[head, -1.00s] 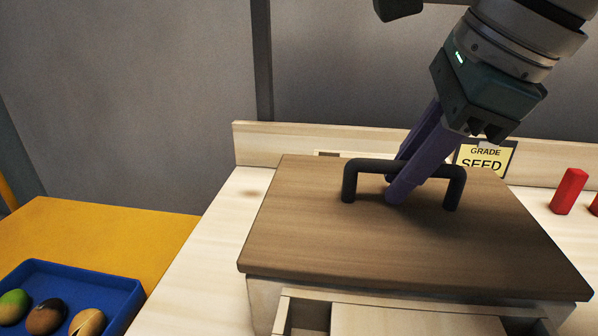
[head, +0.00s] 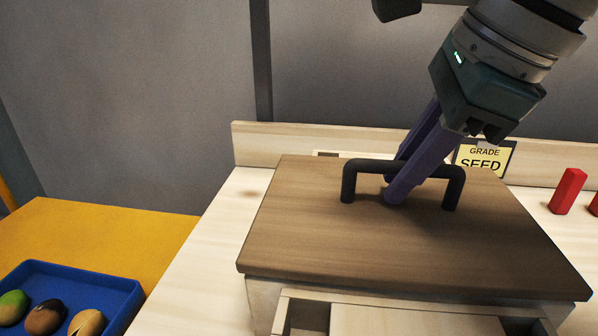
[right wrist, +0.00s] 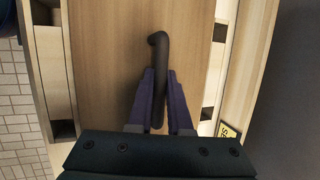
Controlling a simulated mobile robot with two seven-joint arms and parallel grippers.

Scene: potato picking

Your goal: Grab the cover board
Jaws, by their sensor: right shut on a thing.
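The cover board (head: 330,230) is a brown wooden panel with a black bar handle (head: 362,165) on top. It lies flat on a pale wooden box (head: 262,300). My right gripper (head: 392,187) reaches down from the upper right, its purple fingers on either side of the handle's bar and shut on it. The right wrist view shows the fingers (right wrist: 160,100) along both sides of the dark handle (right wrist: 160,60), with the board (right wrist: 110,60) below. My left gripper is not in view.
A blue tray (head: 95,276) with several potatoes sits on a yellow surface (head: 100,235) at left. A sign reading GRADE SEED (head: 482,158) stands behind the board. A red block (head: 567,192) stands at right. A low wooden ledge (head: 275,145) runs along the back.

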